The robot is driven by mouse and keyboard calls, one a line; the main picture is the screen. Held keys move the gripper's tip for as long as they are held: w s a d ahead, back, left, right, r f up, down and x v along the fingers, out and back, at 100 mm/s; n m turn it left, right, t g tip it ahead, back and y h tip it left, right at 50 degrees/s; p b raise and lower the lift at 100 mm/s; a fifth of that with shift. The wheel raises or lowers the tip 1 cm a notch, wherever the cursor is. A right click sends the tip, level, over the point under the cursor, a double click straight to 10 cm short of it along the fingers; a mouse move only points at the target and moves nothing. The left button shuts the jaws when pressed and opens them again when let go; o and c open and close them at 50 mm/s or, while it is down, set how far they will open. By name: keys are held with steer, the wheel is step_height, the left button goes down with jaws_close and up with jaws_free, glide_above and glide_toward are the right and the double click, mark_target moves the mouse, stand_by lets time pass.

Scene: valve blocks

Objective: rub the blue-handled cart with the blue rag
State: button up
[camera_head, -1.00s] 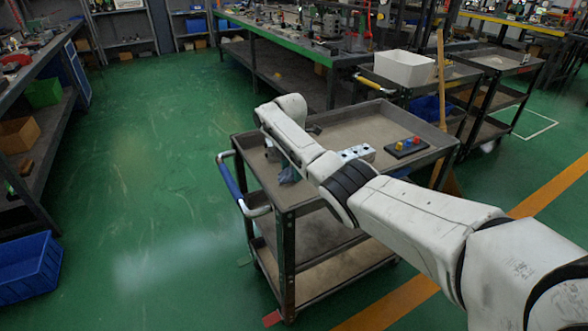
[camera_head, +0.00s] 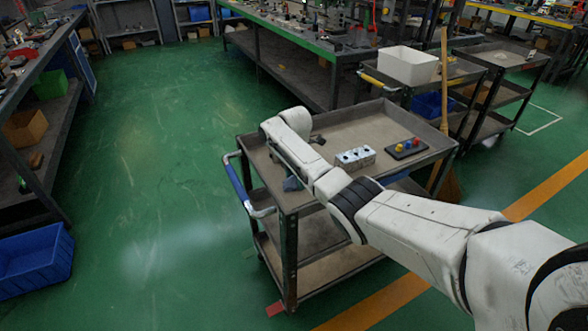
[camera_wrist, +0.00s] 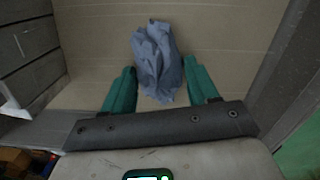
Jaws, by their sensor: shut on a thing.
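The blue-handled cart (camera_head: 345,135) stands in the middle of the head view, with its blue handle (camera_head: 238,184) on the left side. My arm reaches over its top tray from the right. The blue rag (camera_wrist: 157,62) is crumpled between the teal fingers of my gripper (camera_wrist: 160,84) in the wrist view, and the gripper is shut on it. The rag is over the tan top tray (camera_wrist: 235,45); I cannot tell if it touches. My fingers are hidden there.
A silver valve block (camera_head: 355,157) and a black plate with coloured knobs (camera_head: 407,149) sit on the tray's right part. A small dark item (camera_head: 317,139) lies near my wrist. A broom (camera_head: 443,90) stands behind the cart.

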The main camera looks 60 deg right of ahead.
mark_target(309, 201)
steer(key=shift+s+a+f+p, duration=0.2)
steer(key=shift+s+a+p, duration=0.15)
steer(key=shift+s+p, duration=0.25)
steer(key=shift+s, duration=0.1)
steer(key=s+p, duration=0.1)
steer(key=p, duration=0.1)
steer(key=s+a+p, duration=0.1)
steer(key=p, duration=0.1)
steer(key=shift+s+a+r+p, duration=0.15)
steer(key=shift+a+r+p, duration=0.05)
steer(key=shift+a+p, duration=0.15)
steer(key=shift+s+a+f+p, duration=0.1)
steer(key=shift+s+a+p, duration=0.15)
steer(key=shift+s+p, duration=0.35)
steer(key=shift+s+a+p, duration=0.1)
steer(key=shift+p, duration=0.55)
steer(key=s+p, duration=0.1)
steer(key=s+a+p, duration=0.1)
steer(key=p, duration=0.1)
steer(key=shift+s+a+r, duration=0.1)
steer(key=shift+a+r, duration=0.1)
steer(key=shift+r, duration=0.1)
steer(key=shift+s+a+f+p, duration=0.15)
steer(key=shift+s+p, duration=0.15)
steer(key=shift+p, duration=0.2)
